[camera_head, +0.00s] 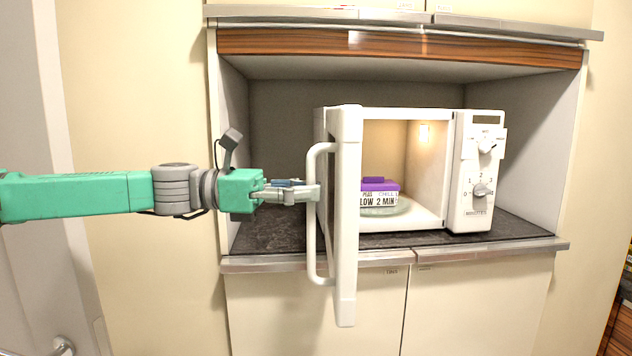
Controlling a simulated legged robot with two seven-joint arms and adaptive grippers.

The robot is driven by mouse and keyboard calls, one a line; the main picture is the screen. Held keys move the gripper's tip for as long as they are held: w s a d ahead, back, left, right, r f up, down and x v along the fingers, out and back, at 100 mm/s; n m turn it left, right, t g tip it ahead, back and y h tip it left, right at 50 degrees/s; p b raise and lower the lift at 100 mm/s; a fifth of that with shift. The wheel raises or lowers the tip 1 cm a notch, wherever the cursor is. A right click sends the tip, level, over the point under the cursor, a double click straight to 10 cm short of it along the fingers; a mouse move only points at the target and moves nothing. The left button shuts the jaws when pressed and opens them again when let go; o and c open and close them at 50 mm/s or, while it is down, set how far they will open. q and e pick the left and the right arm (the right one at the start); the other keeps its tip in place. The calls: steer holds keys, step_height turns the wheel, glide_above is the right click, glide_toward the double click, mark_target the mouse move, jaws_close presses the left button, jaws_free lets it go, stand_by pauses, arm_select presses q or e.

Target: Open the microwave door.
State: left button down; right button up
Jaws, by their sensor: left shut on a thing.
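The white microwave (478,207) stands on a dark countertop inside a cabinet niche. Its door (346,215) is swung open toward me and shows nearly edge-on at the left of the cavity. The long vertical door handle (314,245) is on the door's left side. My left gripper (312,192) comes in from the left and is shut on the handle at about mid-height. The fingertips are partly hidden at the handle. The lit cavity is visible to the right of the door. My right gripper is not in view.
Inside the microwave a purple-lidded container (380,192) sits on a glass plate (384,208). The dark countertop (275,231) has a metal front edge. Niche walls stand on both sides, with cabinet doors (478,300) below. Open space lies in front.

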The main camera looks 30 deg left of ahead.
arm_select(q)
steer(key=shift+a+r, duration=0.25)
steer(key=shift+a, duration=0.05)
steer(key=c, duration=1.7)
jaws_free()
steer(key=shift+c, duration=0.2)
steer(key=shift+o, duration=0.8)
steer(key=shift+w+f, duration=0.15)
steer(key=shift+f, duration=0.05)
steer(key=v, duration=1.2)
steer(key=shift+a+f, duration=0.15)
